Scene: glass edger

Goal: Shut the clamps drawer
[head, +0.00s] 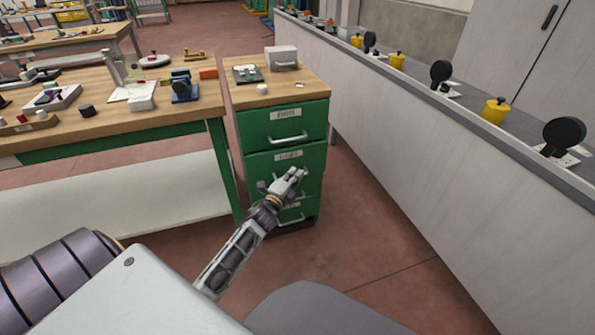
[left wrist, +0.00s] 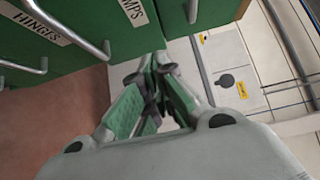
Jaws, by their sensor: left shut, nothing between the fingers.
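A green drawer cabinet (head: 241,170) with three stacked drawers stands beside the workbench. Its middle drawer (head: 256,165) is the clamps drawer; in the left wrist view part of its label, ending in "MPS" (left wrist: 133,12), shows. I cannot tell how far its front stands out from the cabinet. Its handle is partly behind my left gripper (head: 296,172). The left gripper is shut and empty, in front of the right part of this drawer. It also shows in the left wrist view (left wrist: 154,76). Whether it touches the front is unclear. My right gripper is out of view.
The hinges drawer, with its label (left wrist: 33,22), is below. The top drawer (head: 258,122) looks shut. A workbench (head: 105,125) with tools stands left. A long grey counter (head: 400,130) runs along the right, with bare red floor (head: 370,240) between it and the cabinet.

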